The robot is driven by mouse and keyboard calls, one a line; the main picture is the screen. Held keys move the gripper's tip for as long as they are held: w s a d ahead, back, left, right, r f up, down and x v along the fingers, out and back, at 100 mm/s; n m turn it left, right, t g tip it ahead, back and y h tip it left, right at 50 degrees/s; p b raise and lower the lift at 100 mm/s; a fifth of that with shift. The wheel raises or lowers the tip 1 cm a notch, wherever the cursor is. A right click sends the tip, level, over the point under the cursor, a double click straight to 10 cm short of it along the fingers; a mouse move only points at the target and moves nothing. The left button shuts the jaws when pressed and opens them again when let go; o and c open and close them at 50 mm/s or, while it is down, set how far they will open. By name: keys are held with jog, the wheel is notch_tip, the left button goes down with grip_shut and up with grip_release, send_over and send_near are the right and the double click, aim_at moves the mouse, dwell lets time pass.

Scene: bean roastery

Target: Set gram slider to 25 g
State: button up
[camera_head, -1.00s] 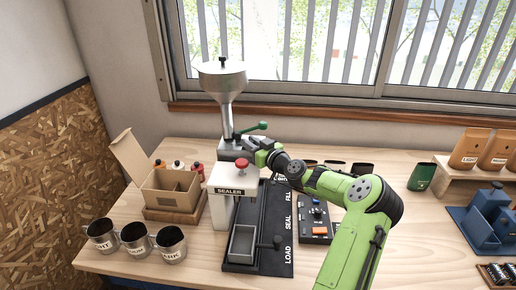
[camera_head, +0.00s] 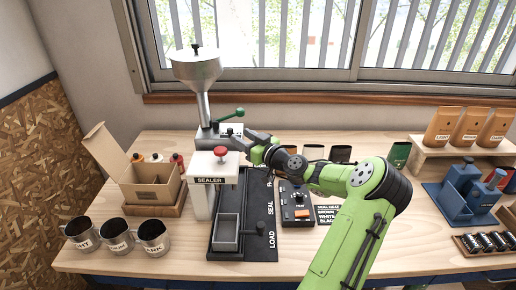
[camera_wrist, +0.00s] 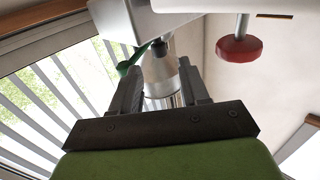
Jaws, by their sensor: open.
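The dispenser (camera_head: 207,138) is a metal box under a steel hopper (camera_head: 198,72), with a green lever (camera_head: 232,113) on its top. Its front has a dark strip with small markings, too small to read. My gripper (camera_head: 249,138) is just right of the box, apart from it. In the wrist view, my gripper (camera_wrist: 160,88) is open and empty, its two fingers spread. Beyond the fingers show the box (camera_wrist: 140,22), the hopper and a small black knob (camera_wrist: 158,47). I cannot tell if this knob is the gram slider, nor what value is set.
The sealer (camera_head: 214,178) with its red knob (camera_head: 221,152) stands in front of the dispenser, close left of my gripper. A black track (camera_head: 245,247) and a control box (camera_head: 297,205) lie below my arm. Steel cups (camera_head: 115,236) and a cardboard box (camera_head: 150,187) stand at the left.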

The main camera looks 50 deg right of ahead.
jog(key=s+a, duration=0.1)
jog(key=s, duration=0.7)
jog(key=shift+s+b, duration=0.25)
jog(key=shift+b, duration=0.1)
jog(key=shift+c, duration=0.2)
